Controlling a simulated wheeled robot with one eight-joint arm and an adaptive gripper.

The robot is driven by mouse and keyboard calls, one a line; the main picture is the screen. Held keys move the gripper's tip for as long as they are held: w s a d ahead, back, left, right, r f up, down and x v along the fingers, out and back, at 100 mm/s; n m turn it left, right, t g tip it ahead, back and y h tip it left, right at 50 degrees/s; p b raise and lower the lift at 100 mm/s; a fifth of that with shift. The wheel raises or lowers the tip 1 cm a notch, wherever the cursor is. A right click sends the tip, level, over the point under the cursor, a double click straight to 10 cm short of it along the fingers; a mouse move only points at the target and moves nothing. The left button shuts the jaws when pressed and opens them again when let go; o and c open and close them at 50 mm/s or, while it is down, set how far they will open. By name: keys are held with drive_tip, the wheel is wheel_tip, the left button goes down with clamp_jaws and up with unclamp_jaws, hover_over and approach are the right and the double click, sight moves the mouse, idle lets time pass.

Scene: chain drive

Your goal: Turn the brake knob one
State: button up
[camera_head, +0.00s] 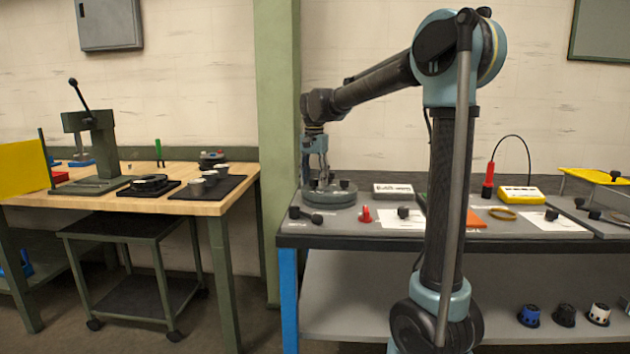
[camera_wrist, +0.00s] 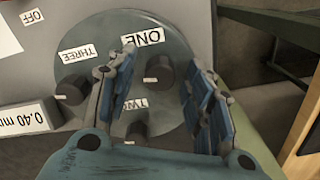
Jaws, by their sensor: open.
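A round grey-green plate (camera_wrist: 195,40) carries three dark knobs with white labels ONE, TWO and THREE. Knob one (camera_wrist: 160,70) is beside its label ONE (camera_wrist: 142,38) and has a small white mark on its side. Knob three (camera_wrist: 72,88) is to the left and knob two (camera_wrist: 137,130) lies lower, nearer my palm. My gripper (camera_wrist: 160,82) is open, its fingers on either side of knob one, with gaps visible; whether either touches cannot be told. In the head view the plate (camera_head: 343,197) sits at the bench's left end, with my gripper (camera_head: 318,178) pointing down over it.
A white block marked 0.40 mm (camera_wrist: 25,118) stands left of the plate. In the head view, a red knob (camera_head: 366,214), several black knobs and a yellow box (camera_head: 521,194) are on the bench. The wooden table (camera_head: 195,206) stands left across a gap.

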drive_tip(key=shift+c, duration=0.2)
drive_tip(key=c, duration=1)
drive_tip(key=shift+n, duration=0.3)
drive_tip(key=n, duration=0.3)
drive_tip(key=shift+n, duration=2)
drive_tip(key=o, duration=1)
drive_tip(key=shift+o, duration=0.2)
